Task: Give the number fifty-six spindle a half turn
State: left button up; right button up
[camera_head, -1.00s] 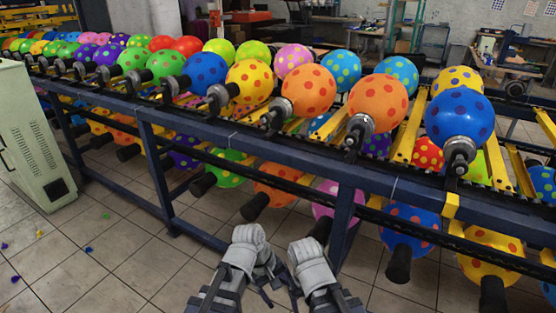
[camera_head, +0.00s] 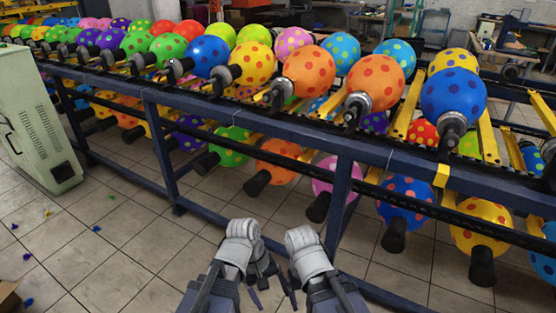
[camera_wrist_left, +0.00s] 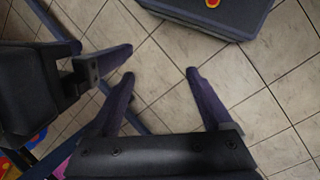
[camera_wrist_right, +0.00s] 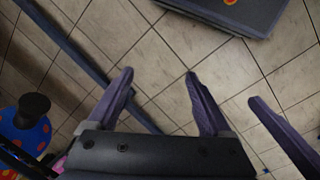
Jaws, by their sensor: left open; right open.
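Balloons on spindles line a long rack in the head view; I cannot read any number, so I cannot tell which spindle is fifty-six. The nearest upper spindles hold a blue balloon with dark dots (camera_head: 453,97), an orange one (camera_head: 374,80) and another orange one (camera_head: 309,70). Their dark spindle ends with metal collars (camera_head: 453,125) face me. My left gripper (camera_head: 262,283) is low in front of the rack, open and empty; its fingers are spread over floor in the left wrist view (camera_wrist_left: 158,76). My right gripper is open and empty over floor in the right wrist view (camera_wrist_right: 158,74).
A lower row of balloons with black spindle ends (camera_head: 394,236) sticks out towards me. The rack's dark blue frame (camera_head: 270,135) crosses the view. A pale green cabinet (camera_head: 42,125) stands at the left. Tiled floor (camera_head: 110,260) in front is mostly clear, with small coloured scraps.

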pick_arm(q)
jog(key=shift+s, duration=0.5)
pick_arm(e)
jog(key=shift+s, duration=0.4)
